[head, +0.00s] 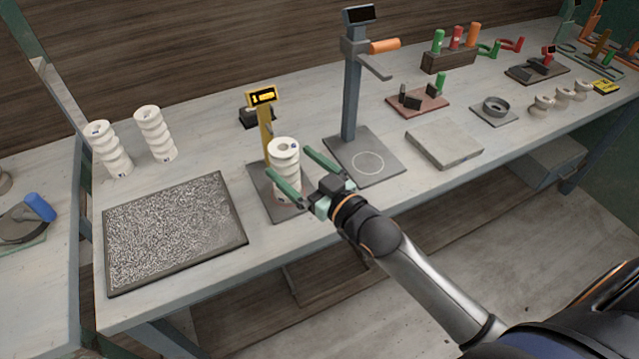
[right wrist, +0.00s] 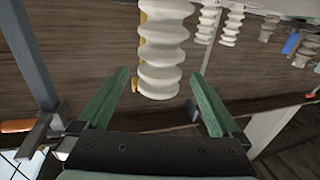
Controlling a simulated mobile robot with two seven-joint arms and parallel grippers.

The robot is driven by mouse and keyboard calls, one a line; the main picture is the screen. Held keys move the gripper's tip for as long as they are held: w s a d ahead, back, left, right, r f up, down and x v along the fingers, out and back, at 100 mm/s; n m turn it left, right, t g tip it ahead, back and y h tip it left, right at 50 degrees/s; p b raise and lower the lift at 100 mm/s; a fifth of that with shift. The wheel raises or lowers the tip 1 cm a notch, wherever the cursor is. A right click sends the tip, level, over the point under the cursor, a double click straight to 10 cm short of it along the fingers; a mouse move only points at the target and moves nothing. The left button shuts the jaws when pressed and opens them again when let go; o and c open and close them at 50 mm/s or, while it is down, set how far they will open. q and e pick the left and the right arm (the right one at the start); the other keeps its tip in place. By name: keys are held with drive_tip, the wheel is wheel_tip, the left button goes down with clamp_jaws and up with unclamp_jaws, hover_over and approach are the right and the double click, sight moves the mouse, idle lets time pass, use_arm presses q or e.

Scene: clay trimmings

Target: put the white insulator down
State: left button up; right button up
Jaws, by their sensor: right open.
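The white insulator (head: 286,172), a ribbed stack with a hole in its top, stands upright on the dark plate (head: 262,198) of a stand with a yellow post and a lit display (head: 263,97). My right gripper (head: 288,160) is open, with its green fingers to either side of the insulator. In the right wrist view the insulator (right wrist: 163,45) appears between and beyond the open fingertips (right wrist: 159,74), with a gap on each side. I cannot tell how deep it sits between them. My left gripper is not in view.
Two similar white insulators (head: 109,149) (head: 155,134) stand at the back left. A speckled dark-framed mat (head: 173,230) lies left of the stand. A tall grey stand (head: 353,90) rises close on the right. A grey slab (head: 443,143) lies farther right.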

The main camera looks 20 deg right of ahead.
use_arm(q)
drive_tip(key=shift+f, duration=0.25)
use_arm(e)
drive_tip(key=v, duration=0.8)
drive_tip(key=shift+s, duration=0.15)
drive_tip(key=shift+d, duration=0.1)
